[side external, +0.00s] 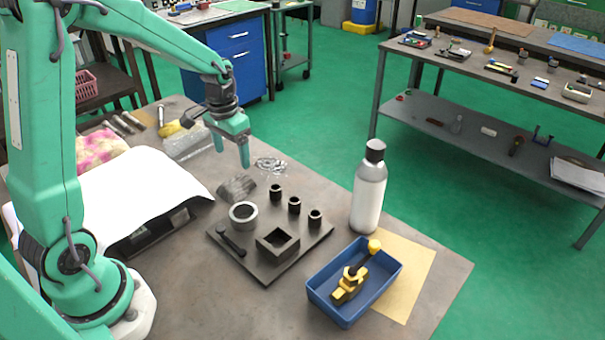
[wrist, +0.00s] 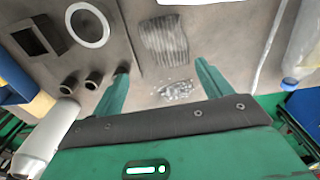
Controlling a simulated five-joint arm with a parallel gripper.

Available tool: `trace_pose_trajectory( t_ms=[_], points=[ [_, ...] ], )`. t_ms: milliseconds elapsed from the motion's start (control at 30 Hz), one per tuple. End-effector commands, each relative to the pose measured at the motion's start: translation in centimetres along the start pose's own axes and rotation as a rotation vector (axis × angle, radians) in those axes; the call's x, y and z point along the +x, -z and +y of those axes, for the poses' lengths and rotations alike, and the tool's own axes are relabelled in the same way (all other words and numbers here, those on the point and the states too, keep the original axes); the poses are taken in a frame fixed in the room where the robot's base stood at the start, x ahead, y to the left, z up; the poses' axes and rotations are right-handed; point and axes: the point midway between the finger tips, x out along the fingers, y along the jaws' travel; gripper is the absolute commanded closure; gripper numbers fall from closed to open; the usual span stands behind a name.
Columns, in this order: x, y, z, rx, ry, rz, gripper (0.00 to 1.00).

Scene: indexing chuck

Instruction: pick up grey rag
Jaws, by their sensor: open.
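The grey rag (side external: 237,188) is a small, dark, streaked cloth lying flat on the brown table, just beyond the dark plate with the ring. In the wrist view the grey rag (wrist: 165,40) lies ahead of the fingertips, roughly centred between them. My gripper (side external: 232,157) is open and empty above the table, pointing down. In the side view its fingertips are above the rag and apart from it.
A dark plate (side external: 222,241) bears a ring, a square block, a handle and several short cylinders beside the rag. Crumpled clear film (side external: 270,165) lies close behind. A bottle (side external: 369,190) and a blue tray (side external: 324,305) stand to the right. A white sheet (side external: 140,190) is left.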

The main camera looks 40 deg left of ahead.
Motion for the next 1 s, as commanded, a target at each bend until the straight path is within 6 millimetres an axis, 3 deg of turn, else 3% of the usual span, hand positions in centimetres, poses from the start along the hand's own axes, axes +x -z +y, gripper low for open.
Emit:
trace_pose_trajectory(
  t_ms=[200, 1000],
  points=[
    [2.4, 0.8, -1.1, -0.006, -0.007, -0.036, 0.22],
    [5.4, 0.8, -1.1, -0.005, -0.008, -0.041, 0.22]
  ],
)
